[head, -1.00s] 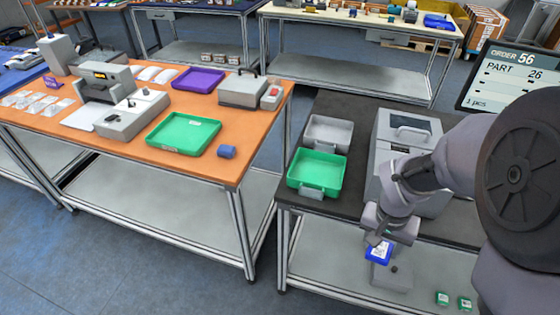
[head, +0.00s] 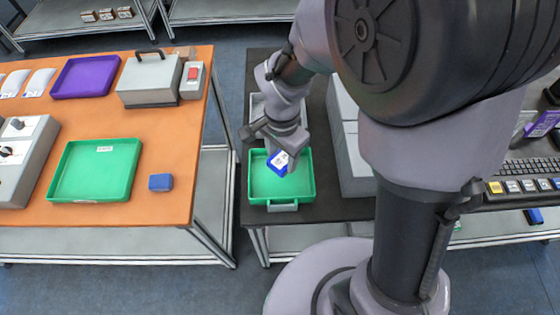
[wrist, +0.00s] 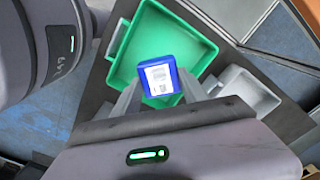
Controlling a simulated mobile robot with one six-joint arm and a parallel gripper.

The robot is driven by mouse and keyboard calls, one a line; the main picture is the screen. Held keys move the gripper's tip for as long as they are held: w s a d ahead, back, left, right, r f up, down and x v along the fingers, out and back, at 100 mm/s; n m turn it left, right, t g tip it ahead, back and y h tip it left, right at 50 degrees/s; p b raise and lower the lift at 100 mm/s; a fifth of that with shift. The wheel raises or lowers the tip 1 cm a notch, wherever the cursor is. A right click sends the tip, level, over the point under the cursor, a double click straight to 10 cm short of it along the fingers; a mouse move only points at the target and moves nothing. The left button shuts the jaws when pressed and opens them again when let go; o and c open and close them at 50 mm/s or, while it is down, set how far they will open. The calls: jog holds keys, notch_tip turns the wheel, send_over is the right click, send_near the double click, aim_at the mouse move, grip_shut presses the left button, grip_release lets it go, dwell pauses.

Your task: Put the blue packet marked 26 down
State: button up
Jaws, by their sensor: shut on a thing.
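My gripper (head: 276,151) is shut on the blue packet (head: 279,162), which carries a white label. The packet is over the green tray (head: 305,190) on the dark table at centre. In the wrist view the packet (wrist: 160,78) sits between my fingers (wrist: 162,93), label toward the camera, with the green tray (wrist: 125,68) behind it. The number on the label is too small to read. I cannot tell whether the packet touches the tray floor. No other item shows in this tray.
A grey tray (wrist: 250,88) adjoins the green one. A grey machine (head: 350,150) stands close to its right. On the orange table (head: 165,215) to the left lie another green tray (head: 97,170), a purple tray (head: 86,77) and a small blue block (head: 161,182).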

aim_at(281, 171)
notch_tip(281, 171, down, 6)
jog(key=shift+s+f+b, duration=0.15)
jog(key=shift+f+b, duration=0.1)
jog(key=shift+b, duration=0.65)
jog(key=shift+f, duration=0.15)
jog(key=o, duration=1.5)
